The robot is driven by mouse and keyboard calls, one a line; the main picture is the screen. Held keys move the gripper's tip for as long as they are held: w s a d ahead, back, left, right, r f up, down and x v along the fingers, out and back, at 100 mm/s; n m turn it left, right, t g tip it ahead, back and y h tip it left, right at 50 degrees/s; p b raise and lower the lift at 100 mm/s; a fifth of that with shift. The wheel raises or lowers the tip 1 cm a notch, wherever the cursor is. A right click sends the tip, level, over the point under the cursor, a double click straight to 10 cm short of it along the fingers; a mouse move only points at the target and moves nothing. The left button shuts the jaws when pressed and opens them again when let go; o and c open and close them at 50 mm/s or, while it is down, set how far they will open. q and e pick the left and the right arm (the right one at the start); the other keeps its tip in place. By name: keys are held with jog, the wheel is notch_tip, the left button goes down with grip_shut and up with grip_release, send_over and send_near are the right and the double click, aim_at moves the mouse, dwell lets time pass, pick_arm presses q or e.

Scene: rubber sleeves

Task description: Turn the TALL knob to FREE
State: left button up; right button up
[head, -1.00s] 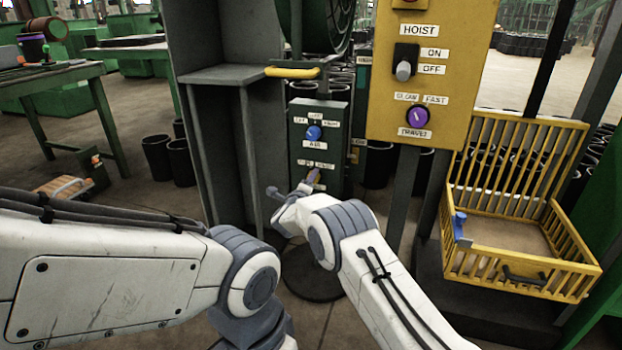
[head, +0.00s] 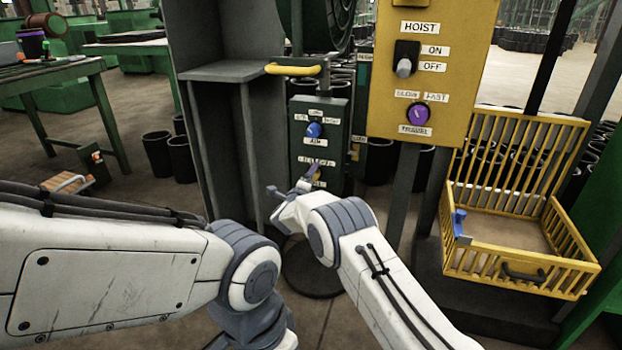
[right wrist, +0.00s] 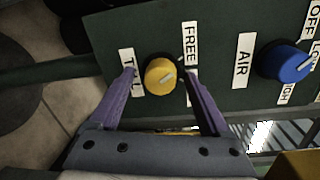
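The TALL knob is a round yellow knob (right wrist: 160,77) with a pale pointer line, on a dark green panel (head: 336,110). In the right wrist view the line points right and slightly up. A FREE label (right wrist: 190,44) is to its upper right and the TALL label (right wrist: 131,72) to its left, partly covered by a finger. Another label is mostly hidden behind the other finger. My right gripper (right wrist: 160,75) is open, its purple fingers on either side of the knob with visible gaps. My left arm is in the head view, but its gripper is not.
A blue knob (head: 313,130) labelled AIR is above the yellow knob on the panel. A yellow HOIST panel (head: 385,115) with a switch and purple knob (head: 417,114) stands to the right. A yellow handle (head: 292,69) is above. A yellow basket (head: 520,272) is at right.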

jog(key=p+v, duration=0.3)
jog(key=v, duration=0.7)
jog(key=shift+s+p, duration=0.2)
jog(key=shift+p, duration=0.15)
jog(key=shift+r, duration=0.1)
